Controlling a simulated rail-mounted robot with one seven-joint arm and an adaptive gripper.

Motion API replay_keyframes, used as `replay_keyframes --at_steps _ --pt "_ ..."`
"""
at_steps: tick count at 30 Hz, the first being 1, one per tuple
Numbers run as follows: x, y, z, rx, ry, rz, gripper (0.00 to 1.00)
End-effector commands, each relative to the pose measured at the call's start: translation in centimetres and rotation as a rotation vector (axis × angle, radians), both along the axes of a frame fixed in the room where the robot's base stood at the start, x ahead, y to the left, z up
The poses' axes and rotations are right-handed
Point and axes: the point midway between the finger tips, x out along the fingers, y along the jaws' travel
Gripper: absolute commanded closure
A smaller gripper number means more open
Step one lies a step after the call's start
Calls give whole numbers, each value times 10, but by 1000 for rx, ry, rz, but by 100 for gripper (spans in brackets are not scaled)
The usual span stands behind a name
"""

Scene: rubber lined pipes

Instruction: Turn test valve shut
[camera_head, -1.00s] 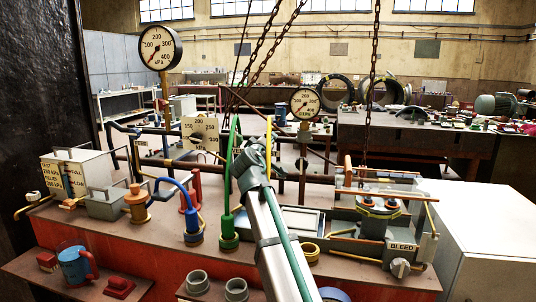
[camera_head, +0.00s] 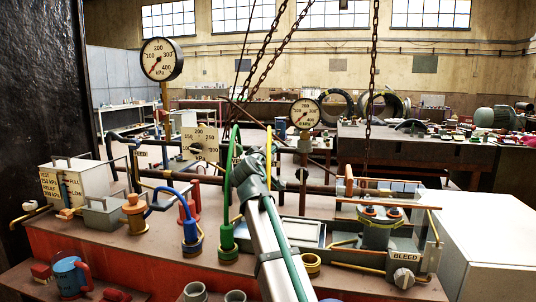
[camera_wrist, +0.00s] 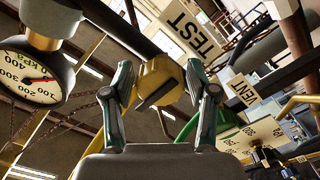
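In the wrist view, a yellow valve knob (camera_wrist: 158,82) with a dark bar across its face shows ahead of my gripper (camera_wrist: 163,82). A white TEST tag (camera_wrist: 195,36) sits just up and right of it. The fingers are spread, one on each side of the knob, and look apart from it; contact cannot be told. The bar slants from lower left to upper right. In the head view, my arm hides the fingers and the valve. A round kPa gauge (camera_wrist: 33,78) with a red needle shows at left in the wrist view.
A VENT tag (camera_wrist: 239,90) and green hose (camera_wrist: 228,138) lie right of my gripper in the wrist view. In the head view, chains (camera_head: 262,48) hang above, and a large gauge (camera_head: 161,59), blue hose (camera_head: 171,198) and BLEED block (camera_head: 405,257) surround my arm.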

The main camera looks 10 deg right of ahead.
Motion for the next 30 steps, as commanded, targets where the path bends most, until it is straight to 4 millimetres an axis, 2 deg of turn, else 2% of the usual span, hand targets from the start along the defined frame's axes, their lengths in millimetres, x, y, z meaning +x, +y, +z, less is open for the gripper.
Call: replay_keyframes --at_steps 10,14,30 --pt "-1 0 0 -2 0 1 31" --pt "-8 3 0 -2 0 1 31" --pt "-92 41 -1 0 -1 2 31"
